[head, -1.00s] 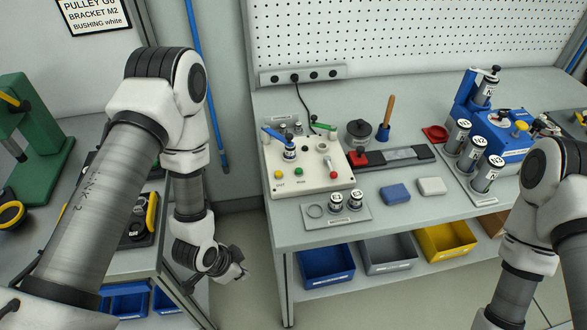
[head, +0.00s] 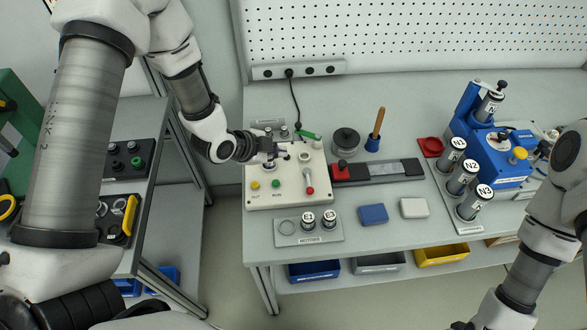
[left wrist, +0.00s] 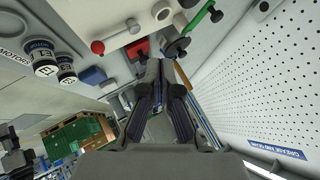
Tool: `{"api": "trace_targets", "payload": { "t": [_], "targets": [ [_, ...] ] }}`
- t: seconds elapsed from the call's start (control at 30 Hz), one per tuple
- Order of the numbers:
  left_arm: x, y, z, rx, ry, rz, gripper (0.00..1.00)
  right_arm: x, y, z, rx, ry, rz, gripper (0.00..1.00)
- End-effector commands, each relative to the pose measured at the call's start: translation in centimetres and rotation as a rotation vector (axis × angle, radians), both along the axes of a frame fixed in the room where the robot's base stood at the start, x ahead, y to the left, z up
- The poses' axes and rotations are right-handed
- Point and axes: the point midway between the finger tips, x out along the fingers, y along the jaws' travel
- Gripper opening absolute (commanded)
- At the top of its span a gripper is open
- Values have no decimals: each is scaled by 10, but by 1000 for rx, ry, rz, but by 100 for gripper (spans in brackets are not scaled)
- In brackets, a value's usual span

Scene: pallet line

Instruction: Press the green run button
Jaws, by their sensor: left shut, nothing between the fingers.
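The green run button (head: 276,184) sits on the front face of the cream control box (head: 318,186), right of a yellow button (head: 255,185). My left gripper (head: 284,149) is shut and empty. It is over the back left part of the box, behind the green button in the head view and apart from it. In the left wrist view the closed fingers (left wrist: 158,76) point past the box's edge, and I do not make out the green button there. My right arm is at the right edge of the head view, its gripper out of frame.
A red-knobbed lever (head: 309,182) and a green-handled lever (head: 307,134) stand on the box. A labelled tray (head: 284,240) with two motors lies in front. Blue (head: 373,214) and white blocks lie to the right. A power strip (head: 298,70) is behind.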

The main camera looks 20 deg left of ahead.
Motion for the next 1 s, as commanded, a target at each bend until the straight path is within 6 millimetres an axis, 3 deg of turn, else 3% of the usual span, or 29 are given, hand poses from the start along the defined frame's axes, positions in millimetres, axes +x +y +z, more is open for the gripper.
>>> {"api": "trace_targets", "payload": {
  "t": [0.37, 1.0],
  "targets": [
    [-1, 0, -6, -1, 2, 1, 0, -1, 0, -4, 0, 2, 1, 40],
    [-1, 1, -87, -1, 1, 1, 0, -2, 1, -65, 0, 2, 1, 40]
  ]
}}
